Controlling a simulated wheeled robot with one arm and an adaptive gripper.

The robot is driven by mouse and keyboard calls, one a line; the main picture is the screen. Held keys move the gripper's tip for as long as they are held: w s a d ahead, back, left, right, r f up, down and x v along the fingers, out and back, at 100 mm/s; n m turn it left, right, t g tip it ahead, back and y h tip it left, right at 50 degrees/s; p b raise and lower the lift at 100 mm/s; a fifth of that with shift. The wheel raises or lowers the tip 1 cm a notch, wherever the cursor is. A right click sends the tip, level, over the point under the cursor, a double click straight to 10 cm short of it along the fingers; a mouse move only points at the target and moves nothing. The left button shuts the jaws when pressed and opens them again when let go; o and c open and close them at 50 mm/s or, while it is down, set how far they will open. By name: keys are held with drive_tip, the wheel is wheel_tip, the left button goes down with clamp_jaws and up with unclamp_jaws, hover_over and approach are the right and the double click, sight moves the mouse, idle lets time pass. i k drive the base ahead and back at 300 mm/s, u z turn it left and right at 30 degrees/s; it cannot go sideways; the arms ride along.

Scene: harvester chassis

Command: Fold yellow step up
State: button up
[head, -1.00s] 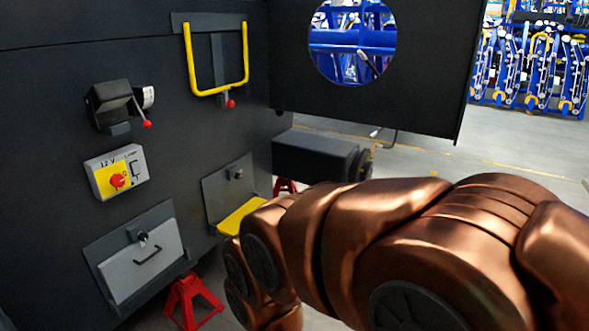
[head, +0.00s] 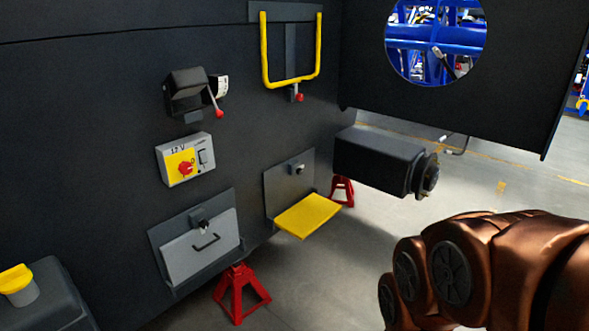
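The yellow step (head: 308,215) is a flat plate at the foot of a dark bracket (head: 289,182) on the black chassis wall. It sticks out from the wall, roughly level, and is folded down. A small latch or knob (head: 298,169) sits on the bracket above it. My copper-coloured arm is at the lower right, apart from the step. My gripper is not in the picture.
A grey box with a handle (head: 203,250) is left of the step, above a red jack stand (head: 241,293). A black cylinder housing (head: 384,161) juts out to the right. A yellow U-shaped bar (head: 291,82) is above. Floor in front of the step is clear.

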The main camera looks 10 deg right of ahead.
sight(303, 218)
drive_tip(key=z, duration=1.05)
drive_tip(key=i, duration=0.5)
drive_tip(key=u, duration=2.35)
